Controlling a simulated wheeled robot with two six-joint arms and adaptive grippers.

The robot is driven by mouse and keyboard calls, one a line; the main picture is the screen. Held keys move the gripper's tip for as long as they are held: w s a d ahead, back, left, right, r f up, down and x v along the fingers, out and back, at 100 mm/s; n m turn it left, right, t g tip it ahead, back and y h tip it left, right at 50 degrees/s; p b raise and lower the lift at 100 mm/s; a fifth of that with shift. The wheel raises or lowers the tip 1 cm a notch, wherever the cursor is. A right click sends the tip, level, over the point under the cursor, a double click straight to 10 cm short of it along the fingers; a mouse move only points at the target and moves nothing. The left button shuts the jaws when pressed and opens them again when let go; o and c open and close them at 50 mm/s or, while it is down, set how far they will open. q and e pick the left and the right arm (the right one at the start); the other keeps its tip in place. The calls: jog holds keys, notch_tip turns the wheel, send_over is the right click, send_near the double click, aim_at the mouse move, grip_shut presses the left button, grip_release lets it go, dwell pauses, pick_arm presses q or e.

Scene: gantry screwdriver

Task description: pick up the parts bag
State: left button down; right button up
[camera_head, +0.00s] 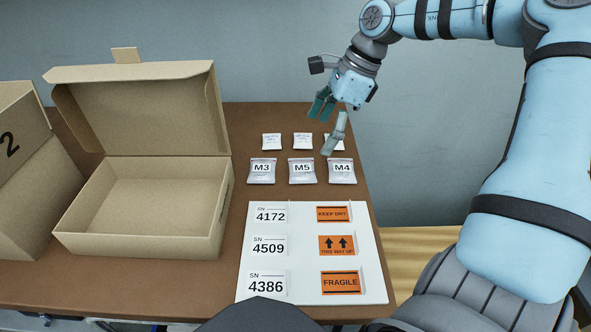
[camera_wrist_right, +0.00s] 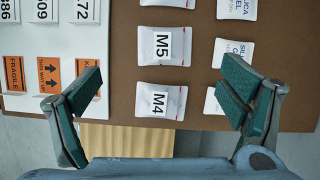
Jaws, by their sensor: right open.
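Three small parts bags with silvery edges and white labels lie flat in a row on the brown table: M3 (camera_head: 262,171), M5 (camera_head: 302,172) and M4 (camera_head: 342,172). My right gripper (camera_head: 325,129) is open and empty, above the table behind this row. One finger partly covers the rightmost small white packet. In the right wrist view, the M4 bag (camera_wrist_right: 160,102) appears between the spread fingers, below them and untouched. The M5 bag (camera_wrist_right: 163,45) lies just beyond it there. My left gripper is not in view.
Small white packets (camera_head: 271,141), marked silica gel, lie behind the bags. In front is a white label sheet (camera_head: 305,280) with serial numbers and orange stickers. An open, empty cardboard box (camera_head: 140,243) and a box marked 2 (camera_head: 28,190) stand left. The table's right edge is near M4.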

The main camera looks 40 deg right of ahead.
aim_at(302, 167)
jog(key=x, duration=0.2)
jog(key=b+x, duration=0.1)
jog(key=x, duration=0.1)
jog(key=d+b+x, duration=0.1)
jog(key=x, duration=0.1)
jog(key=shift+f, duration=0.4)
jog(key=b+x, duration=0.2)
jog(key=x, duration=0.1)
jog(key=shift+w+a+f, duration=0.15)
jog(key=shift+w+a, duration=0.05)
jog(key=shift+w, duration=0.15)
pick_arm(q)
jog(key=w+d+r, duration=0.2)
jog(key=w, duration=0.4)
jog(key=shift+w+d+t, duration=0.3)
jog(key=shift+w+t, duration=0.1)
pick_arm(e)
jog(key=shift+c, duration=0.2)
jog(key=c, duration=1.2)
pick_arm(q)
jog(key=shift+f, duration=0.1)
